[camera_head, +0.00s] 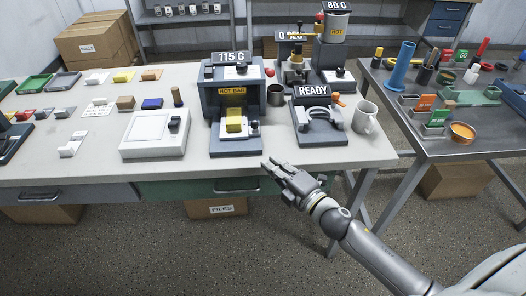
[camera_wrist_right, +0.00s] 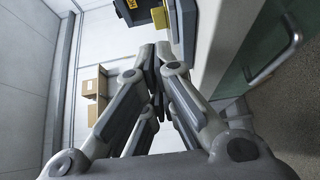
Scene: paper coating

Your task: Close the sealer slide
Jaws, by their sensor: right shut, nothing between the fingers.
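The sealer (camera_head: 222,88) is a blue-grey box with a "115 C" display and a yellow "HOT BAR" label, standing on the bench. Its slide (camera_head: 236,147) sticks out in front with a white plate and a yellow piece (camera_head: 234,120) upright on it. The yellow piece also shows at the top of the right wrist view (camera_wrist_right: 160,16). My right gripper (camera_head: 272,168) is at the bench's front edge, to the right of and nearer than the slide, apart from it. Its fingers are together and empty; they also show in the wrist view (camera_wrist_right: 155,62). My left gripper is out of view.
A "READY" device (camera_head: 318,128) and a white mug (camera_head: 365,117) stand right of the sealer. A white flat unit (camera_head: 150,145) stands to its left. A drawer handle (camera_head: 237,189) is below the bench edge. Floor space in front is clear.

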